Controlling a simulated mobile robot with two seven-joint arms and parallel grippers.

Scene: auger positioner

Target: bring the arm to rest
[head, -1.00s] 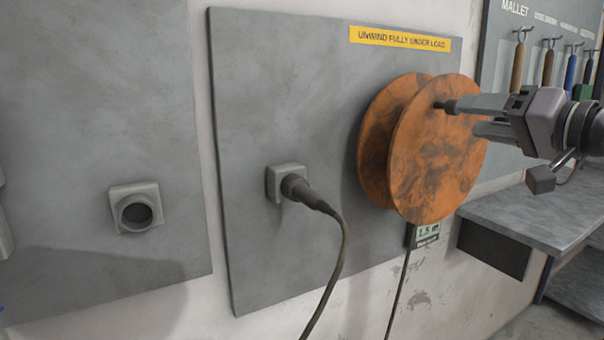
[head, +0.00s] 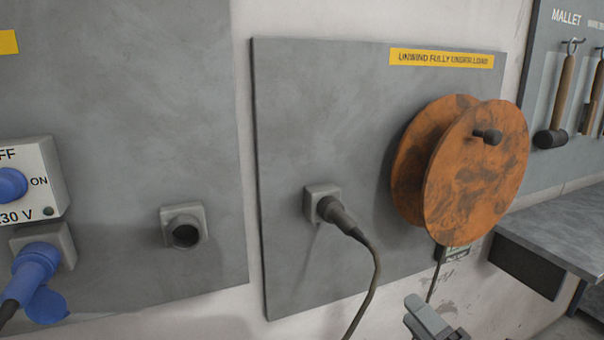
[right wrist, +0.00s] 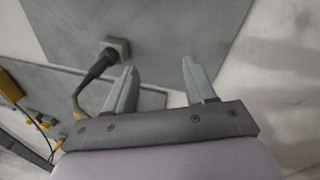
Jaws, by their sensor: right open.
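My right gripper (right wrist: 158,88) is open and empty in the right wrist view, its two fingers apart with the grey wall panel behind them. In the head view only part of my right gripper (head: 428,318) shows, at the bottom edge below the orange cable reel. The reel (head: 470,175) is on the grey panel, and its dark crank knob (head: 487,136) is free of the gripper. A dark plug (head: 335,212) sits in a grey socket on that panel, and the plug also shows in the right wrist view (right wrist: 101,64). My left gripper is not in view.
A grey workbench (head: 560,235) stands at the right, below a tool board with a mallet (head: 558,105). A switch box (head: 25,183) and a blue plug (head: 37,268) are at the left. An empty round socket (head: 184,230) is on the left panel. A cable hangs from the dark plug.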

